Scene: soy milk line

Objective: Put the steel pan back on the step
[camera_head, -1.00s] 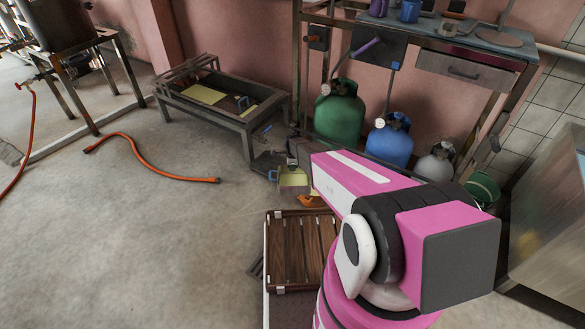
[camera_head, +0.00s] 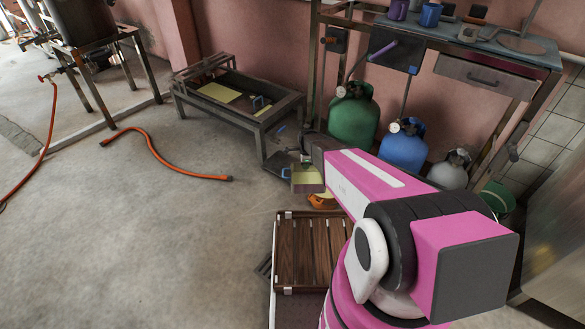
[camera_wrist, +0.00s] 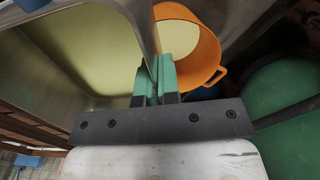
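The steel pan (camera_wrist: 105,45) fills the upper left of the wrist view, with a pale yellow inside. My gripper (camera_wrist: 154,83) has its green fingers closed on the pan's thin wall. In the head view my gripper (camera_head: 306,160) reaches down to the pan (camera_head: 308,180), which shows small at the end of the pink arm. I cannot tell whether the pan touches anything beneath it. The step cannot be made out clearly; the pan and arm cover part of the area there.
An orange pot (camera_wrist: 198,40) with pale contents stands close beside the pan. A green gas cylinder (camera_head: 353,118), a blue one (camera_head: 402,148) and a grey one (camera_head: 448,172) stand to the right. A low metal trough table (camera_head: 262,128) stands behind left.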

